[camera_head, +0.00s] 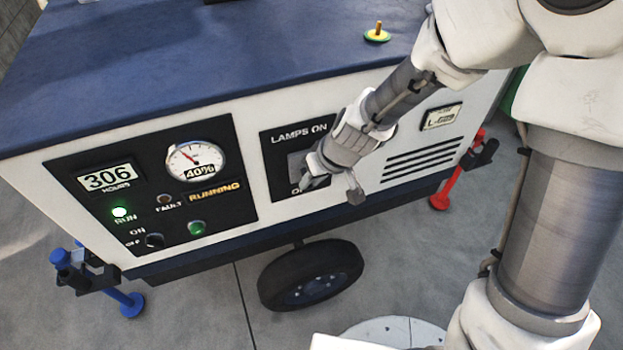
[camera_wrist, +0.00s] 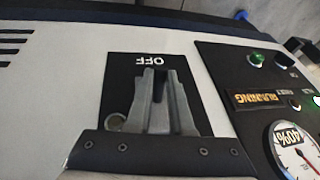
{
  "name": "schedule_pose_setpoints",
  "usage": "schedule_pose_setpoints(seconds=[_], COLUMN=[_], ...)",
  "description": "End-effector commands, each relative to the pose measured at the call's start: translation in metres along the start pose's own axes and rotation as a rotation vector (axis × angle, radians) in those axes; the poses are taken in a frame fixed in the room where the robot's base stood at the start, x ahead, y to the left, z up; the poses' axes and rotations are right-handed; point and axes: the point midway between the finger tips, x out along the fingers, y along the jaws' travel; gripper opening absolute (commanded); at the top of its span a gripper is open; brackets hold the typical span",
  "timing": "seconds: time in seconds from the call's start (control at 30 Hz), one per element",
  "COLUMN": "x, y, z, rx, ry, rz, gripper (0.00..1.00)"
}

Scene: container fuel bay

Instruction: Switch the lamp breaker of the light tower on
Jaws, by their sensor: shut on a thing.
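The lamp breaker panel (camera_head: 273,150) is a black plate on the white side of the light tower (camera_head: 400,130), lettered LAMPS ON at the top. Its OFF lettering is partly hidden behind my gripper (camera_head: 320,182) in the head view but reads clearly, upside down, in the wrist view. There my gripper (camera_wrist: 162,100) has its two grey fingers on either side of the dark breaker lever (camera_wrist: 158,84), shut on it. The visible part of the lever lies close to the OFF lettering; the fingers hide the rest.
Left of the breaker is a control panel (camera_head: 120,200) with a 40% gauge (camera_head: 190,160), a lit green RUN lamp (camera_head: 120,212), a RUNNING sign and a knob (camera_head: 154,241). Vent slots (camera_head: 425,158) lie to the right. A wheel (camera_head: 310,276) and outrigger jacks stand below.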

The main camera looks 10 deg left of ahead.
Motion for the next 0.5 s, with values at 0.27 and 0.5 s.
schedule_pose_setpoints(seconds=[0.27, 0.5], x=[-0.0018, -0.0083], y=[-0.001, -0.0036], z=[-0.001, -0.0057], rx=[0.0, 0.012], ry=[-0.004, -0.053], rz=[-0.002, -0.009], gripper=[0.0, 0.0])
